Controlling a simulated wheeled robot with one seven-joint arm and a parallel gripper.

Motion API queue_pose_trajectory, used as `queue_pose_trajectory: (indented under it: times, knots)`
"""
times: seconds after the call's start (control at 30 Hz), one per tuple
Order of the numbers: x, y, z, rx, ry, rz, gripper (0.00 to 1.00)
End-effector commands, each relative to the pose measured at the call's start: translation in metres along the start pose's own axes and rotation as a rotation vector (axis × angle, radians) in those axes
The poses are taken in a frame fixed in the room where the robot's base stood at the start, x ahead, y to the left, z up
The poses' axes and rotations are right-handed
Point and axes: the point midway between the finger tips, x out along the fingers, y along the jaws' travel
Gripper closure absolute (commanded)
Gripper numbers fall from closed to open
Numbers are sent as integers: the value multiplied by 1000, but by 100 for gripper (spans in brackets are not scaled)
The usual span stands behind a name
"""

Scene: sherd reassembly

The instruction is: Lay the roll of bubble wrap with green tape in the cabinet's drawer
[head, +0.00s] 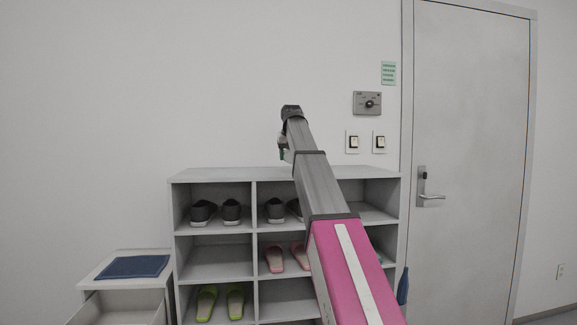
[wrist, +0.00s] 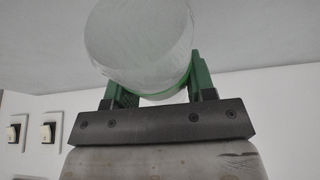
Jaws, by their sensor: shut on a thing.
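The roll of bubble wrap (wrist: 140,45) is a whitish, translucent cylinder with a band of green tape around it. In the wrist view my gripper (wrist: 160,88) is shut on it, with a green finger on each side near the tape. In the head view my arm reaches up above the shoe rack, and the gripper and roll are mostly hidden behind the arm. The cabinet (head: 165,262) is low and whitish, at the lower left. Its drawer (head: 122,308) is pulled open, and the part of its inside that shows looks empty. My gripper is well above and right of it.
A folded blue cloth (head: 133,266) lies on the cabinet top. The shoe rack (head: 215,251) stands right beside it, with dark shoes, pink slippers and green slippers (head: 207,302). A door (head: 470,150) and wall switches are at the right. The wall above the cabinet is clear.

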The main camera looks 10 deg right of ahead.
Motion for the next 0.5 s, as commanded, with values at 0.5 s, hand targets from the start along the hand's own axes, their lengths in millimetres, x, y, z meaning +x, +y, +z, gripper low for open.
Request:
queue_pose_trajectory:
  times: [0.5]
  knots:
    - [35,-1,15,0,0,0,76]
